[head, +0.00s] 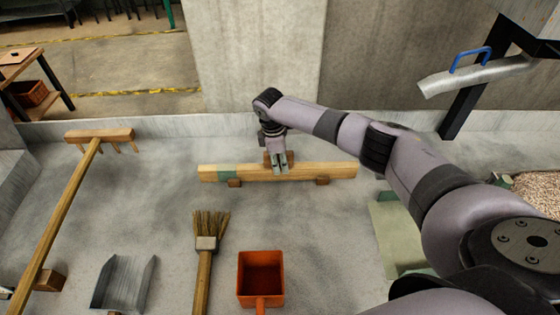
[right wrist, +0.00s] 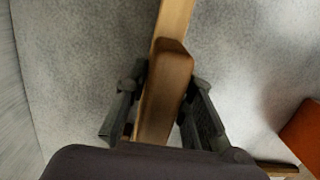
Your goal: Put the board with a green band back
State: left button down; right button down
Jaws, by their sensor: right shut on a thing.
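The board with a green band (head: 330,171) is a long, light wooden bar lying across the middle of the head view, with its green band near the left end. A brown wooden grip block (right wrist: 166,95) stands up from its middle. My right gripper (head: 279,168) is above the board's middle, shut on this block, with one finger on each side in the right wrist view (right wrist: 164,115). Two small brown supports (head: 235,183) (head: 322,180) show at the board's near edge; I cannot tell whether it touches them. My left gripper is not in view.
A wooden rake (head: 68,208) lies at the left. A broom (head: 206,250), a metal dustpan (head: 125,283) and an orange scoop (head: 260,280) lie in front of the board. A green-grey plate (head: 395,240) is at the right. A low wall stands behind.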

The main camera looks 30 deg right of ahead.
jog(key=shift+f, duration=0.25)
dwell(0.3)
jog(key=c, duration=1.3)
grip_release()
jog(key=shift+f, duration=0.1)
jog(key=r, duration=0.4)
jog(key=a+r, duration=0.1)
jog(key=r, duration=0.7)
jog(key=shift+w+a+r, duration=0.1)
jog(key=shift+w+a, duration=0.05)
jog(key=shift+w, duration=0.15)
